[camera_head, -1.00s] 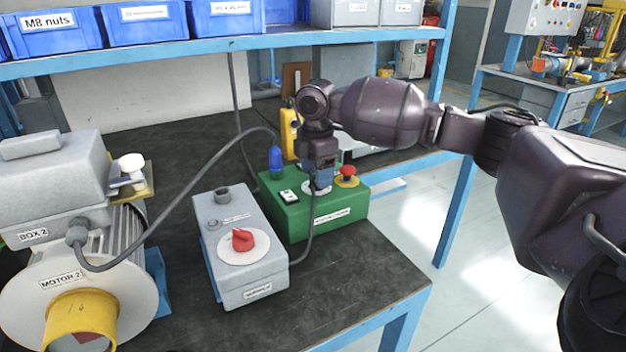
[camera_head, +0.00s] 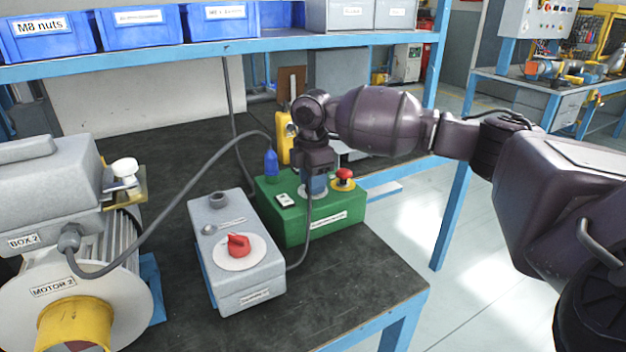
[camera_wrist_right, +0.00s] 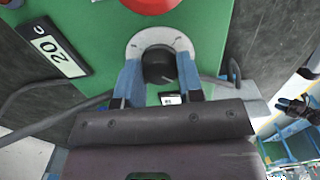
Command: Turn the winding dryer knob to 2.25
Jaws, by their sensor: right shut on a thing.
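In the wrist view the display (camera_wrist_right: 58,48) reads about 20 C. My right gripper (camera_head: 315,187) points down onto the box top. In the right wrist view its two blue fingers (camera_wrist_right: 158,75) close on opposite sides of a black knob (camera_wrist_right: 157,63) set in a pale round dial. The dial marks are too small to read, and the gripper hides the knob in the head view. My left gripper is not in view.
A grey box (camera_head: 236,268) with a red knob (camera_head: 238,244) stands left of the green box. A motor (camera_head: 75,285) with a grey cable is at the left. A shelf (camera_head: 220,46) with blue bins runs above the bench. The bench's front right corner is clear.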

